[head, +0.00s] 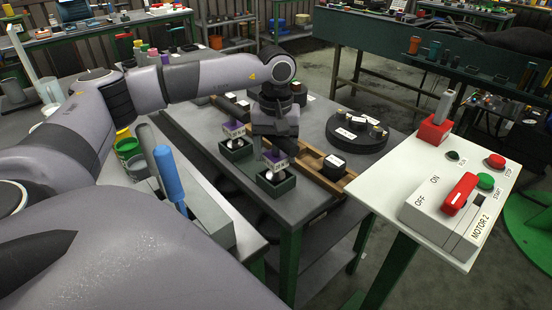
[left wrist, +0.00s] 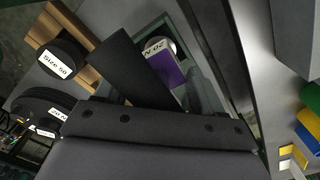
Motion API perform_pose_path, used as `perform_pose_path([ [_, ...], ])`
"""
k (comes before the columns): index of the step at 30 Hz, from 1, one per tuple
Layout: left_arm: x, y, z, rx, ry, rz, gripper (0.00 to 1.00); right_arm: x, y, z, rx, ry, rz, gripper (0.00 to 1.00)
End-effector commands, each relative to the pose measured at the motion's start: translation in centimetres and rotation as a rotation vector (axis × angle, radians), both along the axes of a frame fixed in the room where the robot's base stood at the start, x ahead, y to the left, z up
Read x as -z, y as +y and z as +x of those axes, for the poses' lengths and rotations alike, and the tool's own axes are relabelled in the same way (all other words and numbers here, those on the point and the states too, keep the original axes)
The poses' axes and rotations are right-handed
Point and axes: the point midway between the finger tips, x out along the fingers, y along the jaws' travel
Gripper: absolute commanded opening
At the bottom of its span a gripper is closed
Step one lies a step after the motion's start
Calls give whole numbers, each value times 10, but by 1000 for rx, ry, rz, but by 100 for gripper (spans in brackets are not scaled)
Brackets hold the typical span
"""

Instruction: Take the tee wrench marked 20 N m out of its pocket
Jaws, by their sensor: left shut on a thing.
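My left gripper (head: 273,140) points down over the front green pocket (head: 276,188) on the grey table. It is shut on the tee wrench (head: 275,158) there, which has a purple and white tag. In the left wrist view the wrench's tag (left wrist: 164,60) reads "20 N", upside down, beside a dark finger. The wrench's lower part is at the pocket; I cannot tell if it is lifted. A second tagged wrench (head: 234,129) stands in the rear green pocket (head: 236,150), left of the gripper. My right gripper is not in view.
A wooden rack (head: 310,160) with black round pieces runs behind the pockets. A black disc (head: 357,145) bears labelled pieces. A white panel (head: 400,180) with a red switch stands at right. A blue-handled tool (head: 170,177) stands at left.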

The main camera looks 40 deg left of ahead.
Motion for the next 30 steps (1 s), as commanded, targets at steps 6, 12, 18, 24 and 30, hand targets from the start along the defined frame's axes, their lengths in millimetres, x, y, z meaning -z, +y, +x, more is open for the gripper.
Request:
perform_pose_path([
  [6,-3,0,1,0,-4,0,20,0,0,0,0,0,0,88],
  [12,-19,0,2,0,-7,-2,20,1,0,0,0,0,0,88],
  [18,-55,-1,2,1,-8,-2,20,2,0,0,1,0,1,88],
  [24,-105,-1,2,1,-9,-3,20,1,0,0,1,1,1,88],
  [30,-154,-1,1,1,-7,-2,20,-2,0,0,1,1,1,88],
])
